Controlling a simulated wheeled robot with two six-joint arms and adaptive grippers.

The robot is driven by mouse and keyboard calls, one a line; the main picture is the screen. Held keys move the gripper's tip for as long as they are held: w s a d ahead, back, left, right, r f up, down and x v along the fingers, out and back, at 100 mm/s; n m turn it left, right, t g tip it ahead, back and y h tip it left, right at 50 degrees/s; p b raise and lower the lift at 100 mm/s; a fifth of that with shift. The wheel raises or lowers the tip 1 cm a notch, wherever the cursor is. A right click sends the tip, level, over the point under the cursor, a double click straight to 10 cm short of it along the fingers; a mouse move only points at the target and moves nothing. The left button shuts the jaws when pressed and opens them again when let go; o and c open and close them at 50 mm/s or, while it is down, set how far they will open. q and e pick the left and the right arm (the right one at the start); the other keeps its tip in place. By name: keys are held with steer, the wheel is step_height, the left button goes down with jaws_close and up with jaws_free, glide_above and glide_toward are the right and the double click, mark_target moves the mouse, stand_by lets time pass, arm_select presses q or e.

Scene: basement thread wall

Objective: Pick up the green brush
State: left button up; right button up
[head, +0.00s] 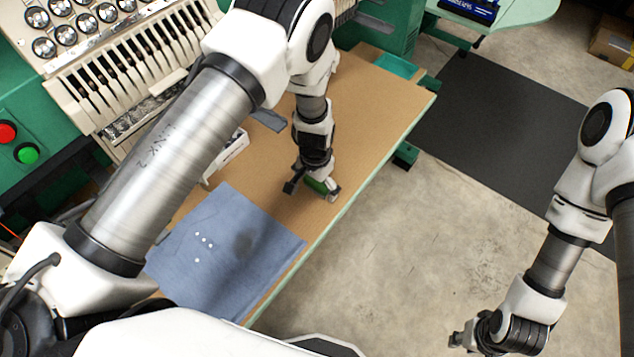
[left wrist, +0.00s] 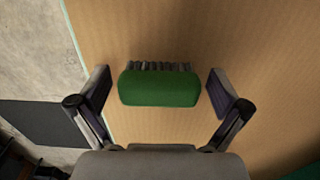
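The green brush (left wrist: 160,88) lies on the brown tabletop in the left wrist view, with its dark bristles toward the top of the picture. In the head view a green part of the brush (head: 317,187) shows beside my left gripper (head: 312,190), which partly hides it. In the left wrist view my left gripper (left wrist: 158,98) is open, one finger on each side of the brush. Gaps show between the brush and both fingers. My right gripper (head: 468,340) is low at the right in the head view, over the floor; its fingers are too small to read.
A blue cloth (head: 222,262) with several small white dots lies on the table (head: 372,125) nearer to me. A white box (head: 228,155) stands left of my left gripper. A green machine with red and green buttons (head: 27,153) borders the left. The table edge is close to the brush.

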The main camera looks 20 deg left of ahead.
arm_select(q)
steer(key=shift+s+r, duration=0.15)
steer(key=shift+s, duration=0.05)
steer(key=c, duration=1)
steer(key=shift+w, duration=0.1)
